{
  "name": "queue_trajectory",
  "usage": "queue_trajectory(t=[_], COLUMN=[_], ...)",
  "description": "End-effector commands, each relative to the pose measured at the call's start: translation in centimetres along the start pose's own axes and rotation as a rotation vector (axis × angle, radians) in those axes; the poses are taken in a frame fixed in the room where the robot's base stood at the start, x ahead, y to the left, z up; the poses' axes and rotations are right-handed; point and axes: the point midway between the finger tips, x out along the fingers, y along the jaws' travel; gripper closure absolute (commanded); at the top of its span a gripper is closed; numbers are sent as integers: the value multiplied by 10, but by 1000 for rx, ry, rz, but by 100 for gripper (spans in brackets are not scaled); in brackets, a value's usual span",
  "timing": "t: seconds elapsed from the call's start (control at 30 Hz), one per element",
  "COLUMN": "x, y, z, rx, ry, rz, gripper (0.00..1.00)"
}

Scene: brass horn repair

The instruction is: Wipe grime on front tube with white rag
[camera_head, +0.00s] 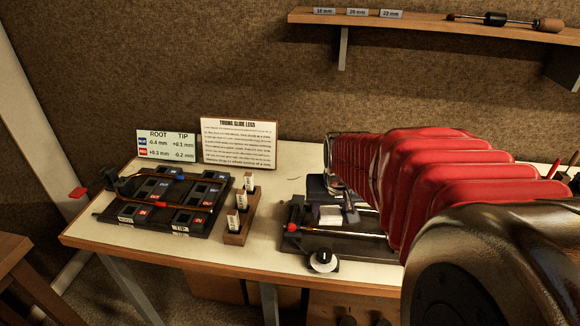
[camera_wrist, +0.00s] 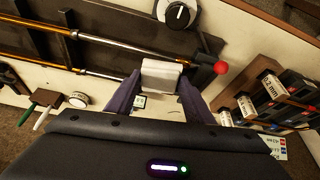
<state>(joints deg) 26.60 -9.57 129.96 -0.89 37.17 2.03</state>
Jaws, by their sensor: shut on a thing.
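The white rag (camera_wrist: 161,77) is a small pale block between the two dark fingers of my gripper (camera_wrist: 160,88) in the wrist view. In the head view the rag (camera_head: 329,215) shows below my gripper, just behind the front tube (camera_head: 345,232). The front tube also crosses the upper part of the wrist view (camera_wrist: 112,42), and a red ball (camera_wrist: 220,68) marks its end. I cannot tell whether the rag touches a tube. No grime can be clearly made out.
The tubes lie on a dark fixture (camera_head: 300,245) with a black-and-white knob (camera_head: 323,260) in front. A wooden block with labelled pieces (camera_head: 238,228) and a black tray (camera_head: 165,205) stand to the left. Signs (camera_head: 238,142) stand behind. My red-sleeved arm hides the table's right side.

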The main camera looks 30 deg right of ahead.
Motion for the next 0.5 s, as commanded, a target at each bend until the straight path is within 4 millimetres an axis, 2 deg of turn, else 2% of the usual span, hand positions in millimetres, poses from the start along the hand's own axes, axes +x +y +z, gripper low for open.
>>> queue_trajectory(t=[0.3,0.5], x=[-27,-38], y=[-1,-1], z=[-12,-16], rx=[-2,-3], ry=[3,2], rz=[-1,-1], gripper=[73,73])
